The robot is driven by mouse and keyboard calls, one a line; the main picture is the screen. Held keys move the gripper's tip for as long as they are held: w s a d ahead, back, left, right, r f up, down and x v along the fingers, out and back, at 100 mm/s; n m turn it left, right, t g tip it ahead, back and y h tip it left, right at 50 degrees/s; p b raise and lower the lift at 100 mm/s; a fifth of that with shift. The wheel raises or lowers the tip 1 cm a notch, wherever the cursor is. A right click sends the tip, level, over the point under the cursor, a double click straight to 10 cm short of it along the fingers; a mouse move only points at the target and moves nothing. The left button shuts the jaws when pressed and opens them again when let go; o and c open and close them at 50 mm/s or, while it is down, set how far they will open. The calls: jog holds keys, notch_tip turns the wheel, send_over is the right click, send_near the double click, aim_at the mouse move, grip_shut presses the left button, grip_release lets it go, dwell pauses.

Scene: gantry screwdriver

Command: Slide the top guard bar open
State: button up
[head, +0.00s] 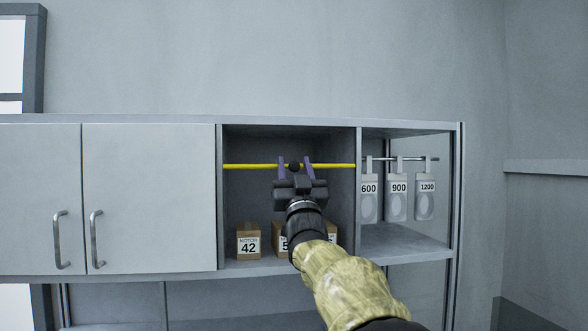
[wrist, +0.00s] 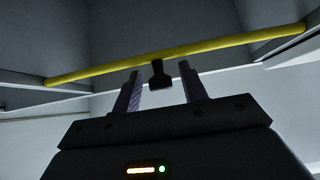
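The yellow guard bar (head: 250,166) runs across the upper part of the open middle compartment. A small black knob (head: 294,167) is at about its middle. My gripper (head: 295,163) is in front of the bar, with its two fingers apart, one on each side of the knob. In the wrist view the bar (wrist: 190,50) crosses the picture above my fingertips. The black knob (wrist: 159,74) hangs between the open fingers (wrist: 160,82) with gaps on both sides. It does not look gripped.
Cardboard boxes, one marked 42 (head: 248,241), stand on the compartment floor, partly hidden by my arm. Tagged packs (head: 396,190) hang from a rod (head: 430,159) at the right. Closed cabinet doors (head: 150,190) are at the left. A divider (head: 357,200) borders the compartment.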

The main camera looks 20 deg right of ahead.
jog(key=shift+f, duration=0.1)
jog(key=b+v, duration=1.1)
jog(key=v, duration=0.6)
jog(key=shift+s+f, duration=0.1)
jog(key=shift+f, duration=0.05)
